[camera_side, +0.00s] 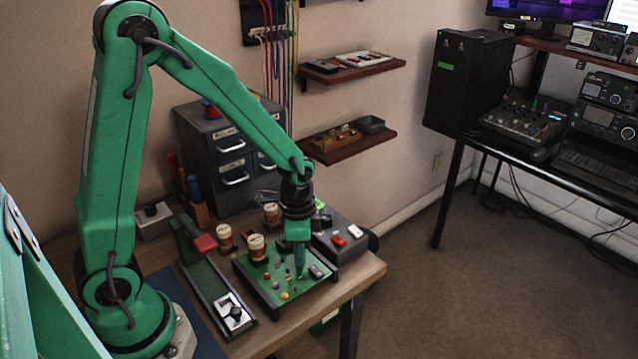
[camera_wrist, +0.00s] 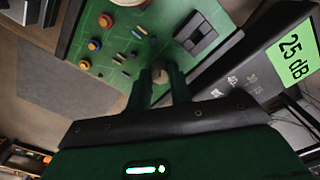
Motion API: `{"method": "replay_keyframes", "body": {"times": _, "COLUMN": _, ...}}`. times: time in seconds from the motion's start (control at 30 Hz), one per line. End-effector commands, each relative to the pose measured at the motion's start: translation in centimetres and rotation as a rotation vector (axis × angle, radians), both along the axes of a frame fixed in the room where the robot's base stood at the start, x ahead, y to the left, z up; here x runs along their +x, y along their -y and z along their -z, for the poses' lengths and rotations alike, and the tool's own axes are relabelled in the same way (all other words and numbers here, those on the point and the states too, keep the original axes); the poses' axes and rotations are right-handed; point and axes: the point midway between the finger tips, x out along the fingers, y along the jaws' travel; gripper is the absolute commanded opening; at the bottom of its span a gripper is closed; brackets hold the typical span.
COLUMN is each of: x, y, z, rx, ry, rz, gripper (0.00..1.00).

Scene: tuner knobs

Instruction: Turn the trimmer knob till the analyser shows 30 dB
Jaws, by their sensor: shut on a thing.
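My gripper (camera_side: 300,272) is over the green circuit board (camera_side: 262,287) with its fingers pointing down. In the wrist view my gripper (camera_wrist: 160,76) is shut on the trimmer knob (camera_wrist: 159,74), a small round grey-beige knob on the board (camera_wrist: 120,50). The fingers hide the knob's sides. The analyser (camera_wrist: 255,75) stands beside the board; its green display (camera_wrist: 295,53) reads 25 dB in the wrist view. In the side view the analyser (camera_side: 345,240) is the dark box behind my gripper, with its display mostly hidden.
Small coloured components sit close around the knob. A dark square block (camera_wrist: 194,38) is on the board near the fingers. A green tray with a metal switch box (camera_side: 232,313) lies to the left. The table edge is close at right.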

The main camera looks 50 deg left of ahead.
Motion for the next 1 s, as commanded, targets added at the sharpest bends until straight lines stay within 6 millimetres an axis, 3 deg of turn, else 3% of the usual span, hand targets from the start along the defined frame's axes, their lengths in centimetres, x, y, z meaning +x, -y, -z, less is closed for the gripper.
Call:
{"method": "replay_keyframes", "body": {"times": 0.57, "x": 0.10, "y": 0.05, "z": -0.06, "rx": 0.000, "ry": 0.004, "rz": 0.051, "gripper": 0.00}}
{"method": "replay_keyframes", "body": {"times": 0.6, "x": 0.10, "y": 0.05, "z": -0.06, "rx": 0.000, "ry": 0.004, "rz": 0.051, "gripper": 0.25}}
{"method": "replay_keyframes", "body": {"times": 0.63, "x": 0.10, "y": 0.05, "z": -0.05, "rx": 0.000, "ry": 0.004, "rz": 0.051, "gripper": 0.30}}
{"method": "replay_keyframes", "body": {"times": 1.0, "x": 0.05, "y": 0.02, "z": -0.15, "rx": 0.000, "ry": 0.001, "rz": 0.050, "gripper": 0.30}}
